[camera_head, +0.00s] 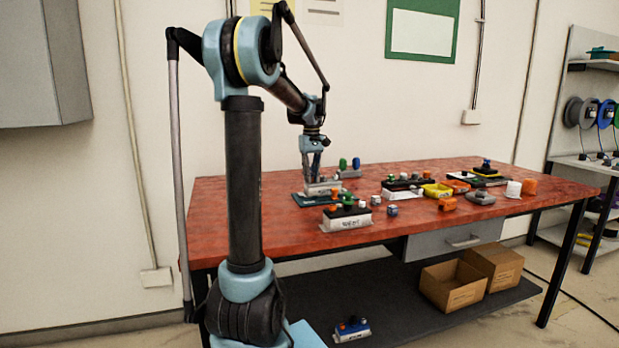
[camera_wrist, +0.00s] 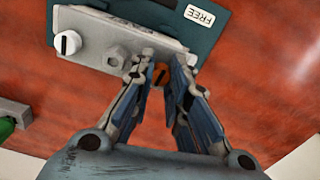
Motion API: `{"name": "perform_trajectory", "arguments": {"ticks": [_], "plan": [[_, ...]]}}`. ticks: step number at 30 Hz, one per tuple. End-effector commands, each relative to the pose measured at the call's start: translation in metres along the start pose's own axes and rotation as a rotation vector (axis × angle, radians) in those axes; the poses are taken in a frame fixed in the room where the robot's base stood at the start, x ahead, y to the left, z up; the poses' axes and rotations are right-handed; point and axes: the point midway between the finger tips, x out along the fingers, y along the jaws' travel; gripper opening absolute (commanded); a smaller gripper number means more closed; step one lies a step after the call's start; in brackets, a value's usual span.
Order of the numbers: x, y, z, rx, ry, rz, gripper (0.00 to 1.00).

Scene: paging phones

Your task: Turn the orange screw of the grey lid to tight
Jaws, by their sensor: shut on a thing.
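In the wrist view, the orange screw (camera_wrist: 159,75) has a dark slot across its head and sits between my fingertips. My gripper (camera_wrist: 161,68) is shut on it from both sides, and the fingers partly hide it. The grey lid (camera_wrist: 97,31) is a pale block beyond the fingers, lying against a dark teal plate (camera_wrist: 200,52). A white slotted screw (camera_wrist: 68,43) and a grey knob (camera_wrist: 118,56) stand on the block. In the head view, my gripper (camera_head: 312,172) points down over the block (camera_head: 322,188) on the table's left part.
The plate carries a "FREE" label (camera_wrist: 206,16). A green-topped part (camera_wrist: 8,126) lies at the left in the wrist view. In the head view, a labelled white block with knobs (camera_head: 347,221) stands nearer on the red table (camera_head: 240,238). Several small parts crowd the table's middle and right.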

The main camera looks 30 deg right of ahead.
Motion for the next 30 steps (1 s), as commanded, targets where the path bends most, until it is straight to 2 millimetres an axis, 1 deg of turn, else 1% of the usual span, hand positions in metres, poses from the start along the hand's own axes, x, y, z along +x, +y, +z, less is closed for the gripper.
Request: {"name": "perform_trajectory", "arguments": {"ticks": [5, 30], "plan": [[-0.0001, -0.0004, 0.0000, 0.126, 0.000, 0.000, 0.00], [0.0000, -0.0020, -0.0010, 0.923, 0.000, 0.000, 0.00]]}}
